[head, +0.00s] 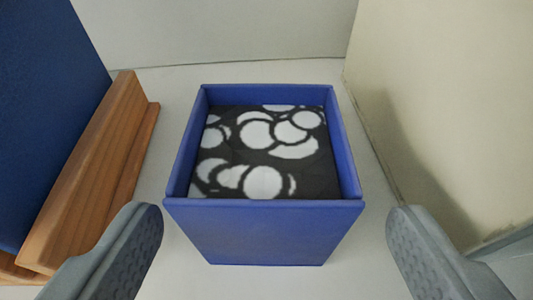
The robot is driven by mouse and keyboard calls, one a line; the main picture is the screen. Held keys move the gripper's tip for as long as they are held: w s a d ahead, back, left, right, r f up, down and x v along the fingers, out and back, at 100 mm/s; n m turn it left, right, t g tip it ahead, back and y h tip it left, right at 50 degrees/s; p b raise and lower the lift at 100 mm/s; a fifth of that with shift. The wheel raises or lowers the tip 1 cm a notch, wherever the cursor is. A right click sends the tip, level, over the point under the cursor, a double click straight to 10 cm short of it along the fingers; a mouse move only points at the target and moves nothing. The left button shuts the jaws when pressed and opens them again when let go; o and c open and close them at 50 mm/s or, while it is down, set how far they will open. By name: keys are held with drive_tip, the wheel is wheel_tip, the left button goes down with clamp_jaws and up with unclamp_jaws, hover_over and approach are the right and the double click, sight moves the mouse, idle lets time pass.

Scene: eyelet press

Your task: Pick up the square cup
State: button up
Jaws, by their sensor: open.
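The square cup (262,232) is a blue, square-sided box with an open top. It stands upright on a pale surface in the middle of the head view. Inside it shows a black face with overlapping white circles and rings. My gripper (273,235) is open, with one grey ridged finger at the lower left and the other at the lower right. The cup's near wall lies between and just beyond the two fingertips in the picture. I see a gap on each side, and neither finger appears to touch the cup.
A wooden block (92,175) with a dark blue panel (45,100) stands close on the left. A cream wall or panel (450,100) rises on the right. A pale wall (210,30) closes the back. Narrow strips of bare surface flank the cup.

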sight(263, 230)
drive_tip(key=shift+a+x, duration=0.2)
drive_tip(key=shift+x, duration=2.55)
drive_tip(key=shift+s+f, duration=0.1)
drive_tip(key=shift+f, duration=0.1)
drive_tip(key=c, duration=1.1)
drive_tip(key=shift+r, duration=0.1)
drive_tip(key=shift+r, duration=4.9)
